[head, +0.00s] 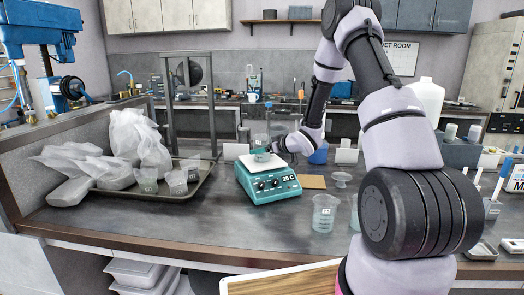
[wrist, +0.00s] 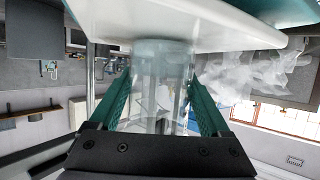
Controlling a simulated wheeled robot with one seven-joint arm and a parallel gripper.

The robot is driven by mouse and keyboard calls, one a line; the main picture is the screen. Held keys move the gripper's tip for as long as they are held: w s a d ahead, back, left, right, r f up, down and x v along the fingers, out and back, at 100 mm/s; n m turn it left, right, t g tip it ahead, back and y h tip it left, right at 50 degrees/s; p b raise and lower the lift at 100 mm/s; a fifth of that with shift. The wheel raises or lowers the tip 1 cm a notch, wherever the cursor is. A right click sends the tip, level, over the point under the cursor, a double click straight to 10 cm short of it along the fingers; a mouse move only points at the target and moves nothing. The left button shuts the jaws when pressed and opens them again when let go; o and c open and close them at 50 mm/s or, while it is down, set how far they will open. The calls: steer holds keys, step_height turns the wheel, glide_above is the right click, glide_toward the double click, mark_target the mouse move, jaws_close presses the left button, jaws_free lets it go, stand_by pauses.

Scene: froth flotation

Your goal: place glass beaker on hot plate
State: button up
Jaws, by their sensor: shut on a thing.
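The hot plate (head: 272,188) is a teal box with a white top and a "25 C" display, standing mid-bench in the head view. Its pale top (wrist: 230,38) fills the upper part of the upside-down wrist view. A clear glass beaker (head: 262,156) is upright at the white top, and its base appears to touch it. My gripper (wrist: 160,82) is shut on the glass beaker (wrist: 163,62), with one teal finger on each side. In the head view my gripper (head: 261,140) is small and partly blends with the glass.
A labelled beaker (head: 324,214) stands to the right in front, with more glassware beside my arm. A tray (head: 188,194) with bags and small cups is at left.

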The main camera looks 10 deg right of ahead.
steer(key=shift+f, duration=0.1)
steer(key=o, duration=1.4)
